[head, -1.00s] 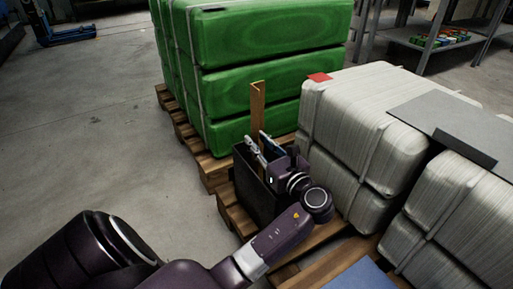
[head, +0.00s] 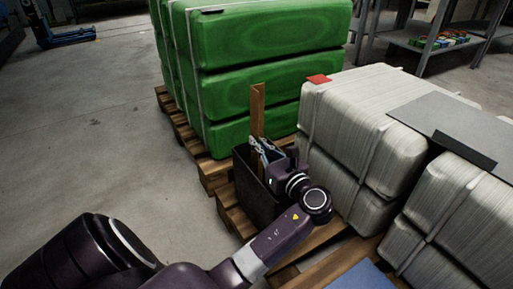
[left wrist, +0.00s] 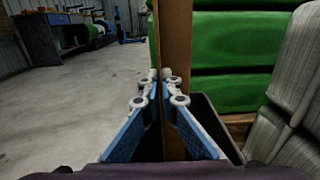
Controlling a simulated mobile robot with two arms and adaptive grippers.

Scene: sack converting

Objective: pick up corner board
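The corner board (head: 257,103) is a tall, narrow brown strip. It stands upright in a black open-topped bin (head: 250,187), and its lower end is hidden inside. My left gripper (head: 258,146) is over the bin. In the left wrist view, the corner board (left wrist: 176,40) runs down between the two blue-padded fingers, and the left gripper (left wrist: 161,78) is closed on it, with the fingertips close together. My right gripper is in neither view.
Green wrapped sacks (head: 270,80) stand stacked on a wooden pallet (head: 212,172) behind the bin. White strapped bales (head: 345,115) stand close at the right, with a grey sheet (head: 440,115) on top. Open concrete floor (head: 100,130) lies at the left.

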